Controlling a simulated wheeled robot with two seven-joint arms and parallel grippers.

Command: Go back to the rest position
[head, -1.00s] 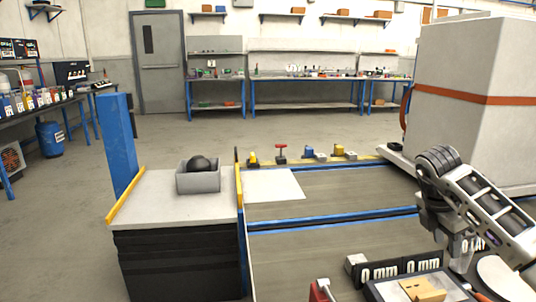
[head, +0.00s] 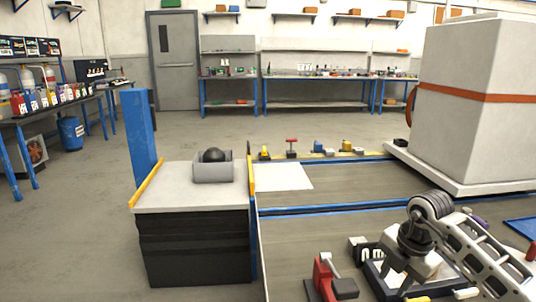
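My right gripper (head: 397,277) is at the lower right on my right arm, pointing down over a dark-rimmed tray. Its dark fingers look spread apart, with nothing seen held between them. My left gripper is not in this view. The tray (head: 372,284) is partly hidden behind the gripper, and a yellow piece (head: 418,299) shows at the bottom edge.
A red clamp-like tool (head: 324,278) stands left of the tray. A grey bin (head: 213,172) with a dark round object (head: 213,155) sits on a black-sided cabinet (head: 180,200). A big strapped crate (head: 475,130) stands back right. Open floor lies behind.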

